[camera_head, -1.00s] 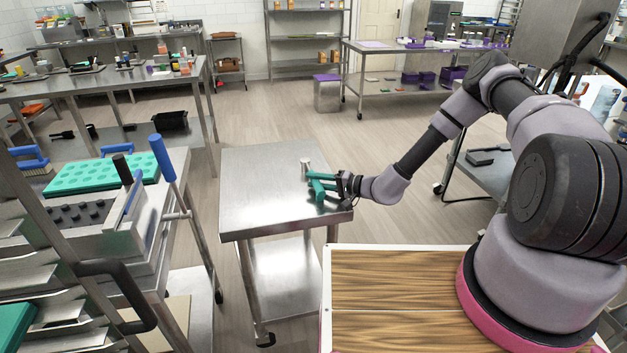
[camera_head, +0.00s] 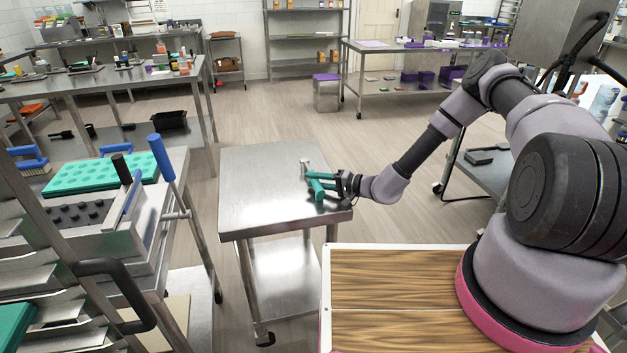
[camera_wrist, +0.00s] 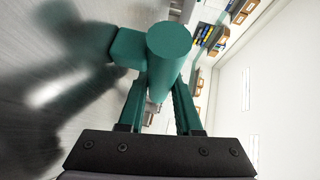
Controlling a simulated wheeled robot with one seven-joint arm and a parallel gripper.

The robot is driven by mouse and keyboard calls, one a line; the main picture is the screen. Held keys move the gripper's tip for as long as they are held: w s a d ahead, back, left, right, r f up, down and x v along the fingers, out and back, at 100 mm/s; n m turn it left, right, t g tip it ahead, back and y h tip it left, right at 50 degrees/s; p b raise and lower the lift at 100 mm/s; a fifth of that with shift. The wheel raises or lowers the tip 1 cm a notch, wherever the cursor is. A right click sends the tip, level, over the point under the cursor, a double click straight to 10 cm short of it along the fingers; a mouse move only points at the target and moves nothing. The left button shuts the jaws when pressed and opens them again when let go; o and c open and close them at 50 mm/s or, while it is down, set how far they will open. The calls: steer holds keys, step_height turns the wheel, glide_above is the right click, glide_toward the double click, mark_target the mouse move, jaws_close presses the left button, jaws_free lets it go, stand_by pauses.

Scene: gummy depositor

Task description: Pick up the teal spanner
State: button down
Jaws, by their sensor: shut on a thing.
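The teal spanner (camera_head: 317,190) is at the right side of the steel table, with a silvery end at its far side. My gripper (camera_head: 315,180) reaches in from the right, and its teal fingers are shut on the spanner. In the wrist view the spanner's thick teal handle (camera_wrist: 169,45) sits between the fingertips of my gripper (camera_wrist: 160,75), its round end facing the camera.
The steel table (camera_head: 260,185) is otherwise bare, with a lower shelf (camera_head: 285,275). A bench with a teal mould (camera_head: 100,174) and a blue-handled lever (camera_head: 162,158) stands to the left. Open floor lies behind the table.

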steer(key=shift+r, duration=0.15)
step_height(320, 180, up, 10)
steer(key=shift+f, duration=0.1)
stand_by(0.3)
steer(key=c, duration=1.5)
jaws_free()
jaws_close()
